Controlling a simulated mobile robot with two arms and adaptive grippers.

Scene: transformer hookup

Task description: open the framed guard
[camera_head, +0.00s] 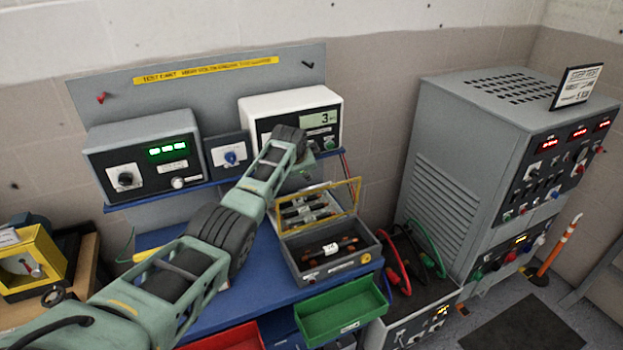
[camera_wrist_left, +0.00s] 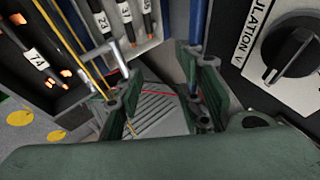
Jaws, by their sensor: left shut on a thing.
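The framed guard (camera_head: 348,189) is a yellow-edged clear panel on the grey fuse box (camera_head: 308,279). It stands raised at a steep angle, with fuses visible through it. In the left wrist view its thin yellow frame (camera_wrist_left: 73,43) crosses the upper left, beside a grey bar handle (camera_wrist_left: 112,56). My left gripper (camera_wrist_left: 160,100) is at the guard's upper side, shut on it; the exact contact is hard to see. In the head view my left gripper (camera_head: 301,178) is largely hidden behind its own arm. My right gripper is out of view.
A fuse marked 74 (camera_head: 331,248) lies in the box's front compartment. The white meter (camera_head: 289,105) with its knob (camera_wrist_left: 290,47) is close behind the gripper. A green bin (camera_head: 341,312) is in front, and red and green leads (camera_head: 397,270) lie to the right.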

